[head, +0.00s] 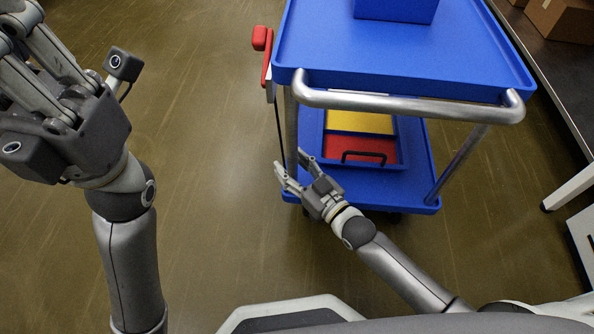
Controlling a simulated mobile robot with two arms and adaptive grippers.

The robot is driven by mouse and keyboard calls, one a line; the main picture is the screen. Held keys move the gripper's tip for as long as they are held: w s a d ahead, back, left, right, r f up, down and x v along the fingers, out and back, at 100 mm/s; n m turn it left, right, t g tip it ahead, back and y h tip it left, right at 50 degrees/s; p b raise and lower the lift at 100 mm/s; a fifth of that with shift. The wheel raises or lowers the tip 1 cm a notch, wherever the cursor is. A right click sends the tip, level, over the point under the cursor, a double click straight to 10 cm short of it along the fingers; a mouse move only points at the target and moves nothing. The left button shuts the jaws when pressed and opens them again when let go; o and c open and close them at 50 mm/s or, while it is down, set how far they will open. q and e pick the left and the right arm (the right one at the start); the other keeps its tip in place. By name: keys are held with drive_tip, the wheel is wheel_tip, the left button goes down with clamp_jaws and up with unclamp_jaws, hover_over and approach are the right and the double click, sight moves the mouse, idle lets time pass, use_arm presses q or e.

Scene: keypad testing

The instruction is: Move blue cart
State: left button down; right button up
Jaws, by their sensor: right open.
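The blue cart (410,66) stands ahead of me, right of centre, its upper tray running past the top edge of the view. Its silver push handle (400,104) crosses the near side. My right gripper (290,160) is open and empty, below handle height in the picture, near the cart's left post and lower shelf (385,198). I cannot tell whether it touches the post. My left gripper (45,62) is at the upper left, well apart from the cart. Its fingertips are cut off, so its opening is unclear.
A blue box (396,10) sits on the upper tray. Yellow (358,122) and red (362,149) items lie on the lower shelf. A red part (262,42) hangs at the cart's left side. A dark table with cardboard boxes (563,18) stands at right. Floor at left is clear.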

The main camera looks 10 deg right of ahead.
drive_tip(key=shift+c, duration=0.4)
clamp_jaws()
